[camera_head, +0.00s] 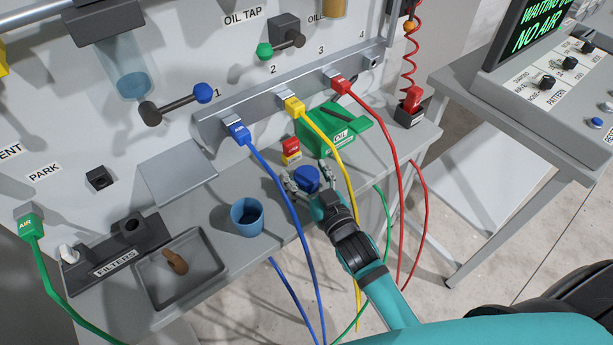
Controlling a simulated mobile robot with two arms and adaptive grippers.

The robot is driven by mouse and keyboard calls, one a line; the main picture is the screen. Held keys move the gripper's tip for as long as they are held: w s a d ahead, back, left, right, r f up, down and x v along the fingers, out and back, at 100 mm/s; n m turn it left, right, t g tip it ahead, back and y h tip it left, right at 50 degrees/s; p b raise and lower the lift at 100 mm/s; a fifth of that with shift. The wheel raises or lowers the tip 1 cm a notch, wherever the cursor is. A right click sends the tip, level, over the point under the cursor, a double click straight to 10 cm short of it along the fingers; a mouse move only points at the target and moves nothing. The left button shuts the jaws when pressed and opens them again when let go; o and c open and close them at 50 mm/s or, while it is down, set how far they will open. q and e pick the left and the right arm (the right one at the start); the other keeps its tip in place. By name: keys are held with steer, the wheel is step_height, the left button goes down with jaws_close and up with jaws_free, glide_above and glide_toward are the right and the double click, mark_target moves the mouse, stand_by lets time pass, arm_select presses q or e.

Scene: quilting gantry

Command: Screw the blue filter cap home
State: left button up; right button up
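The blue filter cap (307,178) is a small round blue piece between the fingers of my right gripper (308,179). One finger is on each side, and the gripper looks shut on it. A clear bowl (130,78) with bluish contents hangs under a dark housing (103,18) at the upper left. My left gripper is out of view.
A grey tray (215,262) holds a brown piece (175,261). Beside it is the dark FILTERS holder (125,268) with a white piece. Blue (290,205), yellow (340,160) and red (392,150) hoses run from the manifold around my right gripper.

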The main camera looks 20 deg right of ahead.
steer(key=c, duration=0.9)
